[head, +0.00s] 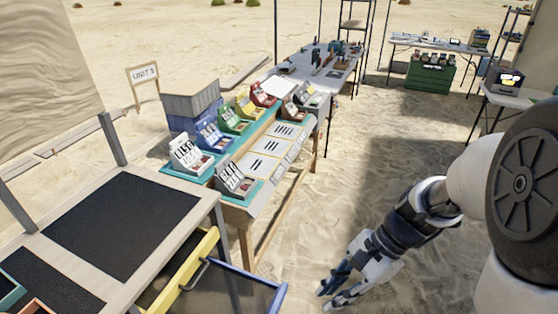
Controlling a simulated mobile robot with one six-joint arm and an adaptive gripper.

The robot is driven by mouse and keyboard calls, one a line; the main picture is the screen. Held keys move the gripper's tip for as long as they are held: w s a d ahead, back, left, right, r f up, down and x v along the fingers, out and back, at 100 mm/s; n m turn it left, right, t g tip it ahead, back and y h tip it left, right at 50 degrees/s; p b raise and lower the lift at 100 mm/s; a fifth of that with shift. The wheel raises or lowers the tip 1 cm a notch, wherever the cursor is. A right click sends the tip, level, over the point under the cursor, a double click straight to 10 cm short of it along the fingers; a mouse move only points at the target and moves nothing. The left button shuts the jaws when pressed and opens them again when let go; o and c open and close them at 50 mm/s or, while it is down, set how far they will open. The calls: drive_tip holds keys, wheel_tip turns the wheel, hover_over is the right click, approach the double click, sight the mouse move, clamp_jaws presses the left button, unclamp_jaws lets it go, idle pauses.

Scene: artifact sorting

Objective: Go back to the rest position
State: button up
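My gripper (340,287) shows at the lower right in the head view, at the end of my arm. It hangs over bare sand, to the right of the open drawer and apart from it. Its two fingers are spread with a gap between them, and I see nothing held. My arm comes in from the right edge.
A table with dark mats (120,222) stands at the lower left, its yellow-fronted drawer (190,270) pulled out. Behind it is a sorting table with several coloured trays (237,119). More tables and a green crate (428,76) stand farther back. Sand (385,150) between is clear.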

drive_tip(key=s+d+r+n+t+h, duration=0.2)
drive_tip(key=s+r+n+t+h, duration=0.4)
drive_tip(key=s+r+n, duration=0.3)
wheel_tip(320, 180, up, 4)
drive_tip(key=n, duration=0.4)
drive_tip(key=shift+s+d+n, duration=0.3)
drive_tip(key=shift+f, duration=0.1)
idle(0.6)
